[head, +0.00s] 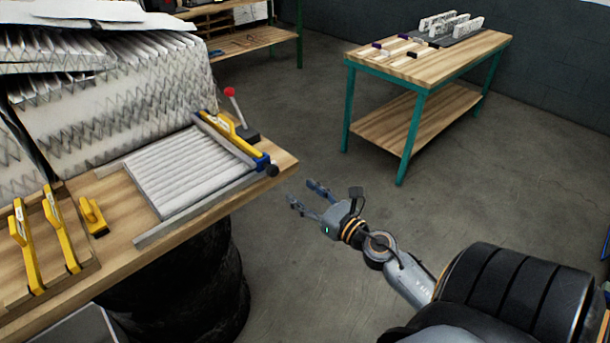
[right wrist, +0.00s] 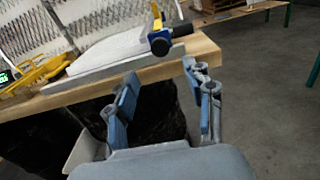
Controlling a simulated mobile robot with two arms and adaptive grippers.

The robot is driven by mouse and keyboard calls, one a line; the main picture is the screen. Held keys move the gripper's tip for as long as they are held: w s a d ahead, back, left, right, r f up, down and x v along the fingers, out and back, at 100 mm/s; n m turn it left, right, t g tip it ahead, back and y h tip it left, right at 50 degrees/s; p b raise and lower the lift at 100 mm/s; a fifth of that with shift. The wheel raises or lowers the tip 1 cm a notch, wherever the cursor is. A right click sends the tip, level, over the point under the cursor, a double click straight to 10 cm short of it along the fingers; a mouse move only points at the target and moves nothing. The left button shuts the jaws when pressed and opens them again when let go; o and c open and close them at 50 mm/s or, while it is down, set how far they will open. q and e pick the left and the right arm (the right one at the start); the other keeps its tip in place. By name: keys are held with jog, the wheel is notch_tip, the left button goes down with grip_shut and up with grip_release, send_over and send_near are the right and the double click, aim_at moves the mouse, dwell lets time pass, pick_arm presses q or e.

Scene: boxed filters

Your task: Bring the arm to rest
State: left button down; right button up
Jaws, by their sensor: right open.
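My right gripper (head: 307,195) is open and empty, off the right edge of the wooden workbench (head: 110,195) and over the floor in the head view. In the right wrist view its two blue-padded fingers (right wrist: 165,100) stand apart, with nothing between them. A white pleated filter (head: 190,170) lies in a metal frame on the bench, with a yellow and blue clamp bar (head: 235,140) along its far right side. My left gripper does not show.
Large pleated filter packs (head: 110,90) stand at the bench's back. Yellow-handled tools (head: 62,235) lie at its left. A green-legged table (head: 425,65) holding small parts stands at the back right. A black drum-like object (head: 190,285) is below the bench. The middle floor is clear.

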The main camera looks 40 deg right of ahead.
dwell(0.3)
jog(key=s+a+f+m+g+h, duration=0.1)
jog(key=s+f+m+g, duration=0.35)
jog(key=f+m, duration=0.85)
jog(key=s+a+f+m+g+h, duration=0.1)
jog(key=s+f+m+g, duration=0.3)
jog(key=f, duration=1.6)
jog(key=s+a+f+m+g, duration=0.2)
jog(key=s+a+f+m, duration=0.2)
jog(key=s+f, duration=0.3)
jog(key=s+a+f+m+g+y, duration=0.1)
jog(key=s+a+f+m+g, duration=0.2)
jog(key=s+f+m, duration=0.4)
jog(key=s+a+f+m+g, duration=0.3)
jog(key=s+a+f+m, duration=0.3)
jog(key=s, duration=1.1)
jog(key=shift+s+f, duration=0.3)
jog(key=shift+f, duration=0.45)
